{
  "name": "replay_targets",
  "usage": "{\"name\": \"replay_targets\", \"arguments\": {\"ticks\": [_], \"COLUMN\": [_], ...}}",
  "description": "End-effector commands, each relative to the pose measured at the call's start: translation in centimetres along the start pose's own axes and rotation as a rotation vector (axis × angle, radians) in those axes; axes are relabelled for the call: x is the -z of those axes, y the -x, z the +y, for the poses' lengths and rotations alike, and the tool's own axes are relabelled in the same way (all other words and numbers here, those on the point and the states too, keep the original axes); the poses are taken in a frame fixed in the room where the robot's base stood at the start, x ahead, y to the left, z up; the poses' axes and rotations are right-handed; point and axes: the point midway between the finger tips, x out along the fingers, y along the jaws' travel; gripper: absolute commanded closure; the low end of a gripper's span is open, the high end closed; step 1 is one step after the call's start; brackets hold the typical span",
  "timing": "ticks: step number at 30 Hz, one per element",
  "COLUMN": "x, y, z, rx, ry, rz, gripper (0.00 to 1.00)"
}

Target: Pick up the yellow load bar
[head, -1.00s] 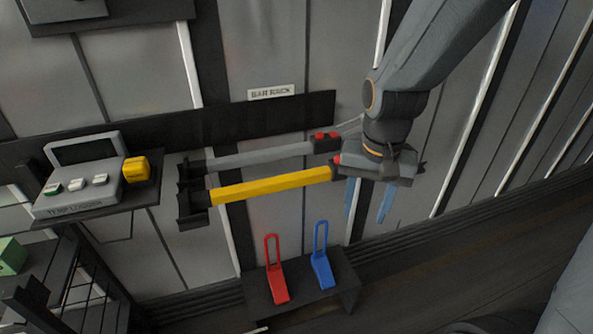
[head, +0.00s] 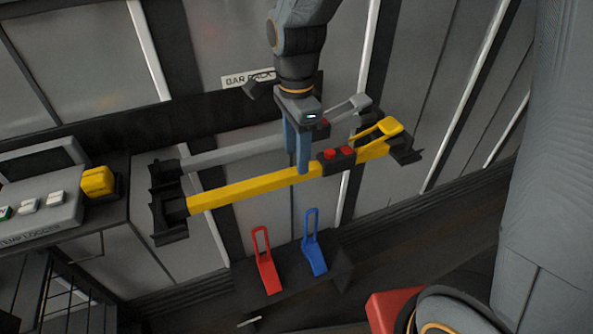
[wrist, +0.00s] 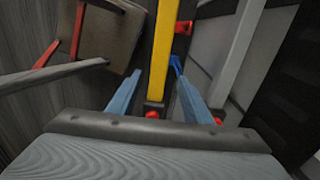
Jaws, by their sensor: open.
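The yellow load bar (head: 250,188) lies level across the wall rack, with a dark block with red buttons (head: 338,154) and a yellow loop handle near its right end. My gripper (head: 296,168) is open and points down at the bar, just left of that block. In the wrist view the yellow bar (wrist: 174,50) runs between the two blue fingers of my gripper (wrist: 155,66). I cannot tell whether either finger touches it. The bar's left end sits in a dark bracket (head: 168,225).
A grey bar (head: 235,152) lies behind the yellow one, close to my fingers. Below is a small dark shelf with a red looped piece (head: 268,275) and a blue one (head: 314,258). A grey logger with a yellow block (head: 97,181) stands at left.

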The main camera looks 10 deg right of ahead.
Motion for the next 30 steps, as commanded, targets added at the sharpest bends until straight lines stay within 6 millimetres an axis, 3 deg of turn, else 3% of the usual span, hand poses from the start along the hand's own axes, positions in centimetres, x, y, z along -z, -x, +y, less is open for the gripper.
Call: {"name": "replay_targets", "arguments": {"ticks": [10, 20, 28, 30], "x": [-0.1, -0.1, -0.1, -0.1], "y": [-4.0, -4.7, -4.6, -4.6], "z": [0.3, 0.3, 0.3, 0.3], "rx": [-0.002, 0.001, 0.001, 0.001], "ry": [-0.001, -0.001, -0.001, -0.001], "rz": [0.0, 0.0, 0.0, 0.0], "gripper": [0.55, 0.55, 0.99, 1.0]}}
